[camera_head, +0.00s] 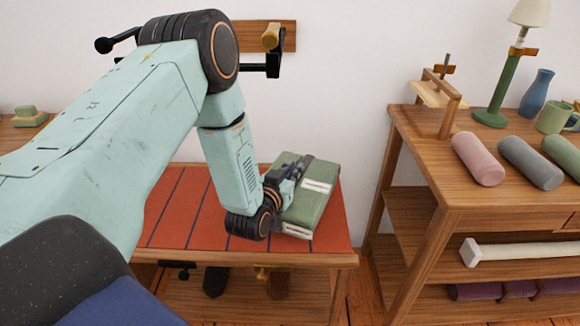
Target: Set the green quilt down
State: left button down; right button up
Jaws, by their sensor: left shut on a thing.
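The green quilt (318,200) is a folded bundle with pale bands, at the middle of the view. My left gripper (290,175) is shut on the green quilt at its left side. My arm's wrist hides part of the quilt's left end. The quilt is over the right part of a low wooden bench with a red striped top (178,215). I cannot tell whether its underside touches the top. My right gripper is not in view.
The red top left of my wrist is clear. A wooden table (430,165) at the right holds a pink roll (478,159), a grey roll (531,163), a green roll (566,156), a green lamp (495,90), a blue vase (537,95) and a green mug (553,118).

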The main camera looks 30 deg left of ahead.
pick_arm(q)
jog(key=shift+w+f+b, duration=0.15)
jog(key=shift+f+b, duration=0.75)
jog(key=shift+f, duration=0.9)
jog(key=shift+r, duration=0.15)
jog(key=c, duration=1.8)
grip_release()
jog(key=shift+f, duration=0.3)
jog(key=o, duration=0.4)
jog(key=shift+o, duration=0.2)
jog(key=shift+r, duration=0.2)
